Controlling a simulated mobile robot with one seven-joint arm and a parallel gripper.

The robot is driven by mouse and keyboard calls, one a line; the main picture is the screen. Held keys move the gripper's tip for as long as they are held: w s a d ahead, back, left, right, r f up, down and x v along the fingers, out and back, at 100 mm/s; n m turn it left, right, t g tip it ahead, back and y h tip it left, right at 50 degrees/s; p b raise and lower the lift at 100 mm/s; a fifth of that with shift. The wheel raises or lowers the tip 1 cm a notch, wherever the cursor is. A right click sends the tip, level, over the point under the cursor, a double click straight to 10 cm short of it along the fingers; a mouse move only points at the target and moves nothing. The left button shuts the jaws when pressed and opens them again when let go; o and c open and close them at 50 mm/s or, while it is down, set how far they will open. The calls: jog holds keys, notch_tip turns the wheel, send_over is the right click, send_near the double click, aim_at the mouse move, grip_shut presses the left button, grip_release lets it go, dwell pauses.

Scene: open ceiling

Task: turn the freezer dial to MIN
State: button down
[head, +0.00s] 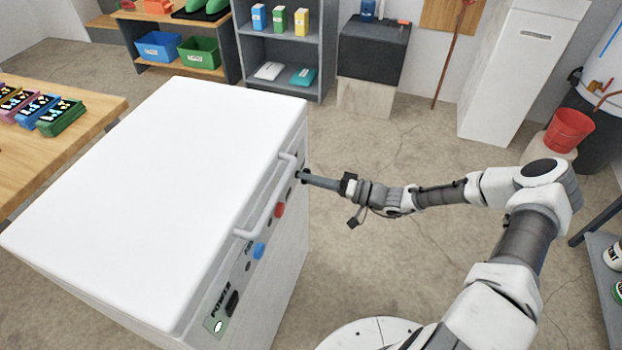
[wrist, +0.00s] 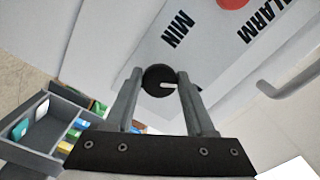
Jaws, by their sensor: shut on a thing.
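The white chest freezer (head: 170,180) stands at the left in the head view, lid closed, its control panel on the right side. The round black dial (wrist: 155,74) is on that panel in the wrist view. A short white mark on the dial points toward the right of the picture. The printed word MIN (wrist: 177,30) is above and right of the dial, and the mark is not lined up with it. My gripper (wrist: 159,80) is shut on the dial, one finger at each side. In the head view, my gripper (head: 304,176) reaches the panel's far end and largely hides the dial.
A lid handle (head: 265,205) runs along the freezer edge close to my gripper. The ALARM label (wrist: 265,22), a red round part (head: 279,209) and a blue one (head: 259,250) are on the panel. A wooden table (head: 75,150) is at left.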

jog(key=shift+w+d+f+n+b, duration=0.15)
jog(key=shift+n+b, duration=0.85)
jog(key=shift+n, duration=2.4)
jog(key=shift+w+n+b, duration=0.1)
jog(key=shift+n+b, duration=0.9)
jog(key=shift+n, duration=2.4)
jog(key=shift+c, duration=1.4)
grip_release()
jog(key=p+v, duration=0.3)
jog(key=v, duration=1.4)
jog(key=shift+d, duration=0.2)
